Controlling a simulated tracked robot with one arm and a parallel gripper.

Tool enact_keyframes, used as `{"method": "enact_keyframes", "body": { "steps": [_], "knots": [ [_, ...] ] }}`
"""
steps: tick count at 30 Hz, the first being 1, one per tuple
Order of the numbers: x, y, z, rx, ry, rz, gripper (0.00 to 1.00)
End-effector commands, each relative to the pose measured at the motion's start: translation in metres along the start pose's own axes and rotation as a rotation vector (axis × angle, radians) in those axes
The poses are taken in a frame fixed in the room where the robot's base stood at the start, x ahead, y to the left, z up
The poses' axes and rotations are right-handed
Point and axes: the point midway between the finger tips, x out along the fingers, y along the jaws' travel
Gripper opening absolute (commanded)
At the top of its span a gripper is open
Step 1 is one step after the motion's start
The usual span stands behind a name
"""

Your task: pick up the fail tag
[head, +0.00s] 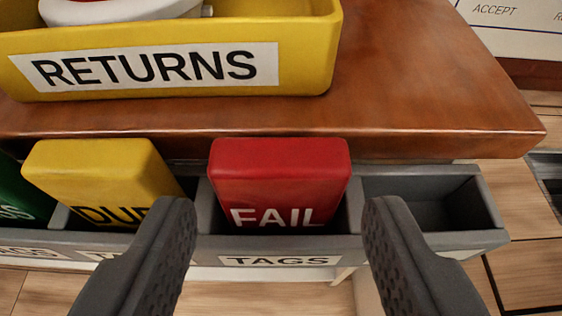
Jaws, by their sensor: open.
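The fail tag (279,180) is a red block with white "FAIL" lettering. It stands in a compartment of the grey tag rack (350,248), which runs along the front edge of the table. My gripper (277,222) is open, with one dark finger to the left and one to the right of the fail tag in the picture. The fingers look nearer to the camera than the tag, and I see no contact. The gap between them is empty.
A yellow tag (105,175) stands left of the fail tag, partly behind my left finger. A green tag (22,200) is at the far left. The compartment to the right (425,212) is empty. A yellow "RETURNS" bin (310,60) sits on the wooden table (430,90) behind.

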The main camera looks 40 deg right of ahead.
Motion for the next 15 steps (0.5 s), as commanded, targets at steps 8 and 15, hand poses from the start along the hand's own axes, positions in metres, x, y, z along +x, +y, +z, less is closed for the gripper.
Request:
{"method": "enact_keyframes", "body": {
  "steps": [8, 15],
  "knots": [
    [0.031, 0.002, 0.004, -0.003, -0.002, 0.002, 0.51],
    [0.032, 0.001, 0.002, -0.003, -0.001, 0.001, 0.51]
  ]
}}
